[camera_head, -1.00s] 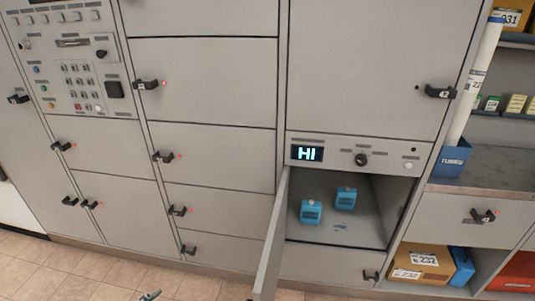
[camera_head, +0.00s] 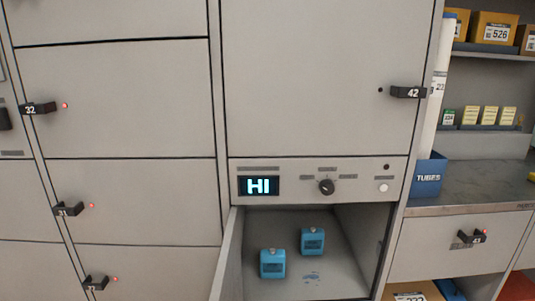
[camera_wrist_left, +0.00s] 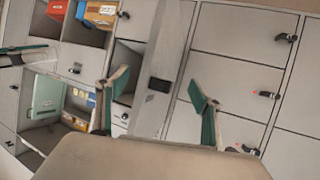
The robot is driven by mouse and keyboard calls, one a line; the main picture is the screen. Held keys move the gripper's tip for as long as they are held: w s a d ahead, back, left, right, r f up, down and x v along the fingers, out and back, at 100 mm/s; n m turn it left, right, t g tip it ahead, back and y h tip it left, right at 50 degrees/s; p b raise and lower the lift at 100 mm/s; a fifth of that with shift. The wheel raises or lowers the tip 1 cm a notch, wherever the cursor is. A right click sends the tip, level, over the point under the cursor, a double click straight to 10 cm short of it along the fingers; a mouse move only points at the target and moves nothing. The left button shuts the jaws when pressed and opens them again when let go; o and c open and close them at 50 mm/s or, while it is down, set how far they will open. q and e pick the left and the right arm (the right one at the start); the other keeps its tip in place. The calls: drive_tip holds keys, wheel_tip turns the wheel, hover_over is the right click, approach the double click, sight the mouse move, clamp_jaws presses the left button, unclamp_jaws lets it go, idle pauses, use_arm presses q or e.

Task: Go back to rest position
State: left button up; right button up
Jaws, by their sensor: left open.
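My left gripper (camera_wrist_left: 158,95) shows in the left wrist view, its two green-padded fingers spread wide with nothing between them. Neither gripper shows in the head view. In that view an open locker compartment (camera_head: 345,235) at the lower middle holds two small blue boxes (camera_head: 272,264) (camera_head: 313,241) on its floor. Its door (camera_head: 229,258) stands swung outward at the left side. Above it is a panel with a lit display (camera_head: 259,186) reading "HI", a black knob (camera_head: 326,187) and a white button (camera_head: 383,188).
Closed grey locker doors (camera_head: 115,100) with black handles and red lights fill the left. At right are a blue tubes bin (camera_head: 428,176), a counter (camera_head: 475,187) and shelves with boxes (camera_head: 492,31). The open door juts out from the wall.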

use_arm(q)
wheel_tip(320, 180, up, 5)
drive_tip(key=w+a+p, duration=0.1)
drive_tip(key=a+p, duration=0.1)
drive_tip(key=p, duration=0.6)
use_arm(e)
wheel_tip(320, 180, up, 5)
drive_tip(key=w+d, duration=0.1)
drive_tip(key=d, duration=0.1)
use_arm(q)
drive_tip(key=s+a+f+m+g+y+p, duration=0.1)
drive_tip(key=s+a+f+y+p, duration=0.1)
drive_tip(key=p, duration=0.7)
drive_tip(key=s+a+f, duration=0.1)
drive_tip(key=s+a, duration=0.1)
drive_tip(key=s, duration=0.1)
drive_tip(key=shift+a+f+g, duration=0.2)
drive_tip(key=shift+a+g, duration=0.2)
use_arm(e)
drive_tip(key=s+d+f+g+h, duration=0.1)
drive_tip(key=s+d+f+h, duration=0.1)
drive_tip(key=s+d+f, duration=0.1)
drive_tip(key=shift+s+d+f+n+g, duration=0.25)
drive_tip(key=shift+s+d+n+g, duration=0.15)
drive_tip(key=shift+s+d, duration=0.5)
